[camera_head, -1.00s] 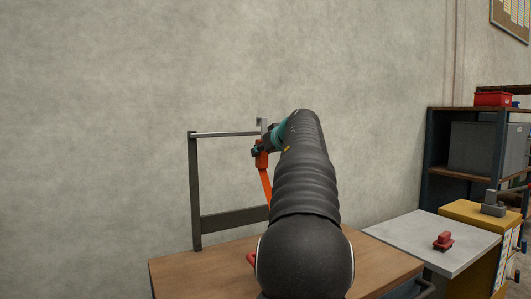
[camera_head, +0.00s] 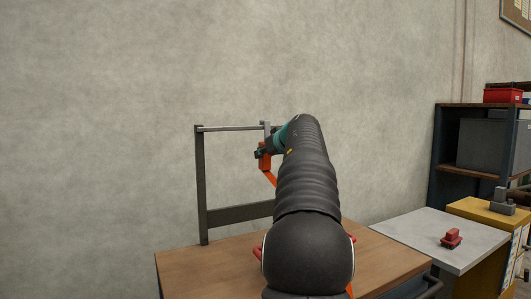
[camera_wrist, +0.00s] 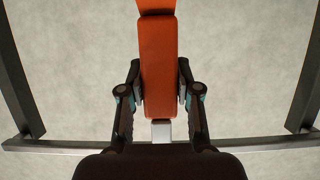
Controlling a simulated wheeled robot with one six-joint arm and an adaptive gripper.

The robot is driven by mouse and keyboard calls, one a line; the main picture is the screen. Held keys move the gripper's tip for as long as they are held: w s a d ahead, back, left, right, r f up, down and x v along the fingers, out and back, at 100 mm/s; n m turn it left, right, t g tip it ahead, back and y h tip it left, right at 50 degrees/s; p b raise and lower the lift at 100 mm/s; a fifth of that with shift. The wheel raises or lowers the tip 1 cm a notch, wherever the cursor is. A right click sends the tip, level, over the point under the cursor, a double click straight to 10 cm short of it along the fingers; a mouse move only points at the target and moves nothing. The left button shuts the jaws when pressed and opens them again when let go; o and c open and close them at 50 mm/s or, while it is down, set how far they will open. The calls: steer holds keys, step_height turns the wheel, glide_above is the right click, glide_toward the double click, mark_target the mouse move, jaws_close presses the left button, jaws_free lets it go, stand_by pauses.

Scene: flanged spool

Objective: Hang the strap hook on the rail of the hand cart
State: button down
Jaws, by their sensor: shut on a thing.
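The strap hook has an orange grip block (camera_head: 265,163) with a grey metal hook (camera_head: 267,129) above it and an orange strap below that slants down right behind my arm. My gripper (camera_head: 261,154) is shut on the orange block, which also shows between both fingers in the wrist view (camera_wrist: 159,65). The rail (camera_head: 230,128) is the grey bar across the top of the hand cart's dark frame (camera_head: 201,190). The hook's top stands slightly above the rail line. Whether it touches the rail cannot be told.
The cart's wooden top (camera_head: 190,268) lies below the frame. At right are a grey table (camera_head: 430,240) with a small red object (camera_head: 451,239), a yellow cabinet (camera_head: 480,209) and a dark shelf (camera_head: 450,150). A plain wall stands behind.

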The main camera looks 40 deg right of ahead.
steer(key=c, duration=0.7)
jaws_free()
steer(key=v, duration=1.2)
steer(key=shift+s, duration=0.15)
